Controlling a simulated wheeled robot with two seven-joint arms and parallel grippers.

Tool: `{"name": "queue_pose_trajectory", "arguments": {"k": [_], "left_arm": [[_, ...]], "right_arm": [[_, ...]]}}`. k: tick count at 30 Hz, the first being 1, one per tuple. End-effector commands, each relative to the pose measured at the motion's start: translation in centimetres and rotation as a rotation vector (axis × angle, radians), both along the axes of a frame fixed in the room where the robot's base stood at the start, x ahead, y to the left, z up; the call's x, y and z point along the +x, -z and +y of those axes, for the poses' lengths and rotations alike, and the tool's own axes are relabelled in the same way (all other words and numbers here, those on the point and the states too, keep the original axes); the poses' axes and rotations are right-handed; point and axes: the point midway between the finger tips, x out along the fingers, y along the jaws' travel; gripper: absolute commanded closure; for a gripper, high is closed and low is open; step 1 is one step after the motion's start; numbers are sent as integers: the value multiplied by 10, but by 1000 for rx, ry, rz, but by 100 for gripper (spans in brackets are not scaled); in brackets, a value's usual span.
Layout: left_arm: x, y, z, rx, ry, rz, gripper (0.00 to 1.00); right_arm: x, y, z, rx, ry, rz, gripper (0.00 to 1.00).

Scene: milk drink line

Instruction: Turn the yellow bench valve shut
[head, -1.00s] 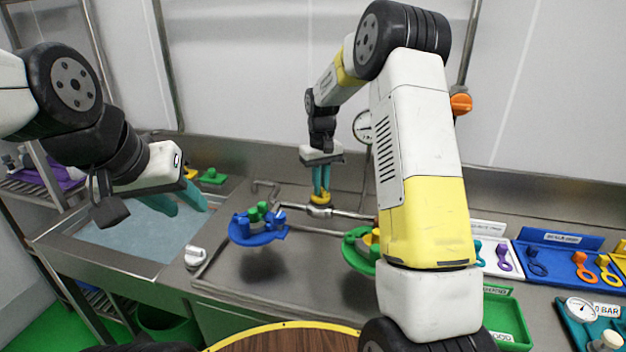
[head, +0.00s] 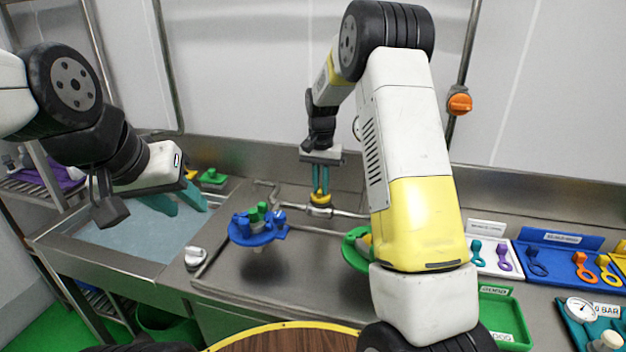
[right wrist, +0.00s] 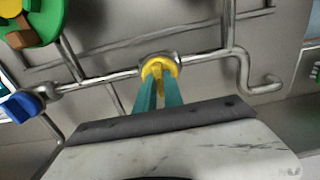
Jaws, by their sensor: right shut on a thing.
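The yellow bench valve (head: 320,198) sits on the metal pipe along the back of the steel bench. It also shows in the right wrist view (right wrist: 160,68), round, with a raised grip between my fingers. My right gripper (head: 320,187) points down onto the valve, its teal fingers shut on the yellow grip; it shows in the right wrist view too (right wrist: 158,90). My right arm hides part of the pipe. My left gripper (head: 182,203) is over the sink at the left, its teal fingers apart and empty.
A blue round holder (head: 243,236) with blue and green pieces stands on the bench, and a green one (head: 356,262) sits partly behind my right arm. The sink (head: 130,245) is at left. Trays with coloured tags (head: 560,262) and a gauge (head: 580,308) are at right.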

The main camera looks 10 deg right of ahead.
Motion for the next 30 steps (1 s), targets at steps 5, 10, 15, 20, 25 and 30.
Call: {"name": "queue_pose_trajectory", "arguments": {"k": [5, 10, 15, 20, 25, 30], "left_arm": [[0, 0, 0, 0, 0, 0, 64], [0, 0, 0, 0, 0, 0, 64], [0, 0, 0, 0, 0, 0, 64], [0, 0, 0, 0, 0, 0, 64], [0, 0, 0, 0, 0, 0, 64], [0, 0, 0, 0, 0, 0, 64]], "right_arm": [[1, -1, 0, 0, 20, -4, 100], [1, -1, 0, 0, 23, -4, 100], [1, -1, 0, 0, 22, -4, 100], [1, -1, 0, 1, 21, -4, 66], [1, -1, 0, 0, 20, -2, 66], [1, -4, 0, 0, 20, -2, 66]]}}
